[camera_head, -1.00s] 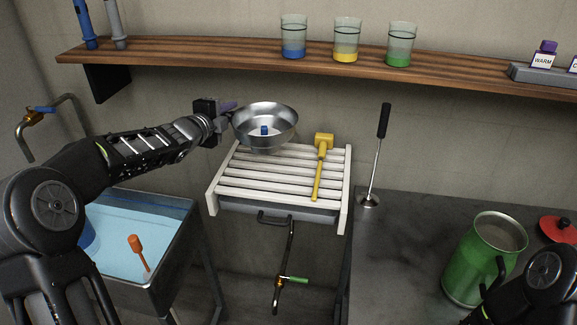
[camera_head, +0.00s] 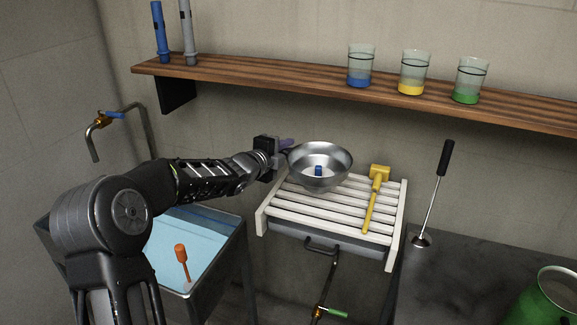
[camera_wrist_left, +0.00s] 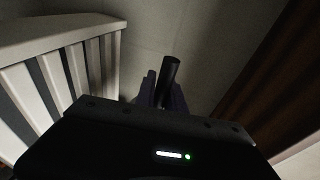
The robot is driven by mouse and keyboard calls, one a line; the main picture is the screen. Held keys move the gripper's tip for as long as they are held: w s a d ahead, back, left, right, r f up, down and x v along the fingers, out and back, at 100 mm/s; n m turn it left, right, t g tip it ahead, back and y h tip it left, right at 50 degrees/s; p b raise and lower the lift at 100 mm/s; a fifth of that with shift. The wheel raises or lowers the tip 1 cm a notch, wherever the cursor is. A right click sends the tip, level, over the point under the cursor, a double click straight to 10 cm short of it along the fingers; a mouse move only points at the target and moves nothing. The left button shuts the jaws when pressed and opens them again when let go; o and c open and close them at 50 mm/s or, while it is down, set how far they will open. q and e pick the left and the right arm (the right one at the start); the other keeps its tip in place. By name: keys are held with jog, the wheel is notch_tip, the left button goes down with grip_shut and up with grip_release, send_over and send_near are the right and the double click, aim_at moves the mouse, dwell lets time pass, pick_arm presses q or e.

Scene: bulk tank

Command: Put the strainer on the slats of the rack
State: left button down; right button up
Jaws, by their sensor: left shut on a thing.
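The strainer (camera_head: 321,167) is a shiny metal bowl with a small blue piece (camera_head: 318,171) inside it. It looks about level, over the back left of the rack's white slats (camera_head: 318,205); whether it touches them I cannot tell. My left gripper (camera_head: 284,147) is at the bowl's left side, shut on the strainer's handle. In the left wrist view the dark handle (camera_wrist_left: 170,72) stands between the fingers, and the rack (camera_wrist_left: 68,42) is at the left. The bowl is hidden there. My right gripper is out of view.
A yellow mallet-like tool (camera_head: 375,195) lies on the right slats. A plunger-like rod (camera_head: 434,190) stands right of the rack. A water tank (camera_head: 215,262) with an orange float is at left. A wooden shelf (camera_head: 330,88) with beakers runs above. The front left slats are clear.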

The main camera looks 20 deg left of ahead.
pick_arm(q)
notch_tip(320, 180, down, 5)
dwell(0.4)
jog(key=shift+f+b, duration=0.15)
jog(key=shift+b, duration=0.15)
jog(key=c, duration=1.4)
grip_release()
